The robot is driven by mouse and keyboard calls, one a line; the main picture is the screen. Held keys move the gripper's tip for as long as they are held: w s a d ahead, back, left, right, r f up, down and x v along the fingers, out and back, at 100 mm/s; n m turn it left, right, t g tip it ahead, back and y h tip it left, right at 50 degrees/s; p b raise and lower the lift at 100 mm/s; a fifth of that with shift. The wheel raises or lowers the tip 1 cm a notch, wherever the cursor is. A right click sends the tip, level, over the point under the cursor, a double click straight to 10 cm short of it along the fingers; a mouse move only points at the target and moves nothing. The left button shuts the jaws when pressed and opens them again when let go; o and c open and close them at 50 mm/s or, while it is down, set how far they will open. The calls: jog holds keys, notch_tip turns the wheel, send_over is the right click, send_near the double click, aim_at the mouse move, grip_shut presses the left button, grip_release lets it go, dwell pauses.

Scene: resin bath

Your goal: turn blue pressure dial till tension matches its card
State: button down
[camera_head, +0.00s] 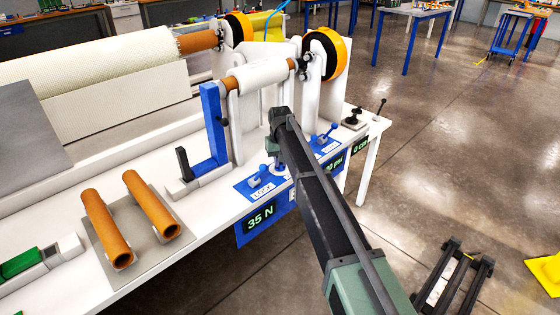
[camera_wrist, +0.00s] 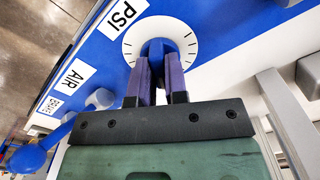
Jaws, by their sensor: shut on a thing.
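The blue pressure dial (camera_wrist: 154,47) sits on a white ticked scale face (camera_wrist: 186,40), beside a label reading PSI (camera_wrist: 122,14). My gripper (camera_wrist: 160,62) has its two dark fingers on either side of the dial and is shut on it. In the head view my arm comes down onto the blue control panel and hides most of the dial. A dark display reading 35 N (camera_head: 261,217) hangs on the panel front. A second display, partly hidden by my arm, seems to read in psi (camera_head: 335,163). I cannot make out a tension card's value.
A blue lever (camera_head: 258,181) stands by the LOCK label, left of my gripper. Another blue lever (camera_head: 327,133) stands to the right; a blue ball-ended lever (camera_wrist: 28,158) is near my wrist. A white roll (camera_head: 260,75) and blue upright (camera_head: 213,125) stand behind. Cardboard tubes (camera_head: 105,225) lie left.

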jog(key=c, duration=1.1)
grip_release()
jog(key=shift+c, duration=0.2)
notch_tip(320, 180, up, 11)
jog(key=p, duration=1)
jog(key=shift+f+p, duration=0.15)
jog(key=shift+p, duration=0.25)
jog(key=s+d+m, duration=0.1)
jog(key=s+d, duration=0.6)
jog(key=s, duration=0.5)
jog(key=s+d+r+m+p, duration=0.1)
jog(key=s+d, duration=0.7)
jog(key=s, duration=0.3)
jog(key=s+d+m, duration=0.1)
jog(key=s+d, duration=0.7)
jog(key=s, duration=0.4)
jog(key=shift+s+d+r+m+p, duration=0.2)
jog(key=shift+s+r+m+p, duration=0.15)
jog(key=shift+r+m+p, duration=0.05)
